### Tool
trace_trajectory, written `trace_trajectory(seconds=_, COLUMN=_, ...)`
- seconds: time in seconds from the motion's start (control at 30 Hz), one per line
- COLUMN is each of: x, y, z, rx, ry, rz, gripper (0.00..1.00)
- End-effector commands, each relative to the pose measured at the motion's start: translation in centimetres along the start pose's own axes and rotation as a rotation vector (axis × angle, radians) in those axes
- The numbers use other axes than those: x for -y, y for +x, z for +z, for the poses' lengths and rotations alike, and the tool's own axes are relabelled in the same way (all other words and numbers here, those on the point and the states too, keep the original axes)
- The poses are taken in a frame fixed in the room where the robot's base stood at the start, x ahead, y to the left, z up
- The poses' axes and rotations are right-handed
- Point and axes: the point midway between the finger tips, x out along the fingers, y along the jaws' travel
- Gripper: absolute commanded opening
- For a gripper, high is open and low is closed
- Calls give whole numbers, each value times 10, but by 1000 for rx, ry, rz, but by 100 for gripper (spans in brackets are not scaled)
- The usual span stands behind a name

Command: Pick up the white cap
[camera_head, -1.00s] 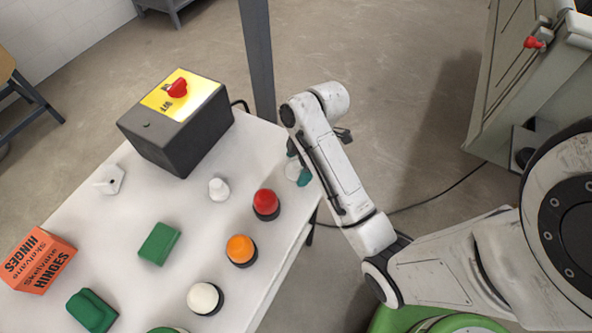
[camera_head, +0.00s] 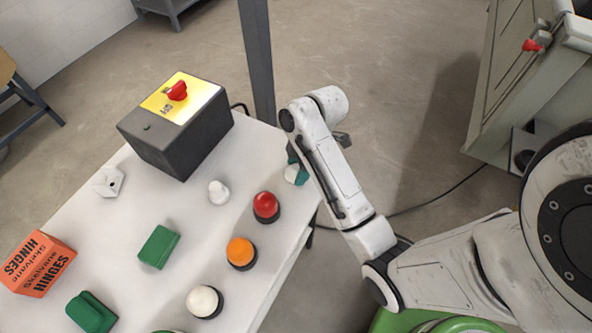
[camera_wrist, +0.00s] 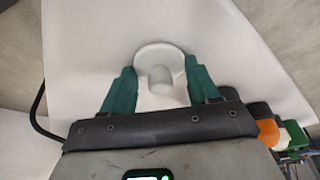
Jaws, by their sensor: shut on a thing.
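The white cap (camera_wrist: 160,72) is a round, pale piece with a raised knob in its middle. It sits between the green fingers of my gripper (camera_wrist: 161,82) in the wrist view, with a finger on each side. In the head view my gripper (camera_head: 297,170) is over the table's right corner, mostly hidden behind my arm. A bit of the white cap (camera_head: 291,173) shows beside the green fingers. The gripper is shut on the cap. Whether the cap touches the tabletop cannot be told.
On the white table (camera_head: 130,215) are a dark box with a red knob (camera_head: 177,91), a white bulb-shaped piece (camera_head: 218,192), red (camera_head: 265,205), orange (camera_head: 240,251) and white (camera_head: 203,301) domes, green blocks (camera_head: 158,247), a white nut (camera_head: 108,181) and an orange box (camera_head: 38,263).

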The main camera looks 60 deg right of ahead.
Motion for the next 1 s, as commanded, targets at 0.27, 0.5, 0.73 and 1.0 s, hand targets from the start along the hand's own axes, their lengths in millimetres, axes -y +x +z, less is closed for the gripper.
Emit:
trace_trajectory(seconds=0.27, x=0, y=-4, z=-2, rx=-1, ry=-1, rz=1, gripper=31)
trace_trajectory(seconds=0.5, x=-2, y=-32, z=-10, rx=-1, ry=-4, rz=5, gripper=31)
trace_trajectory(seconds=0.73, x=20, y=-70, z=-4, rx=-1, ry=2, rz=-2, gripper=31)
trace_trajectory(seconds=1.0, x=52, y=-111, z=9, rx=0, ry=4, rz=-3, gripper=31)
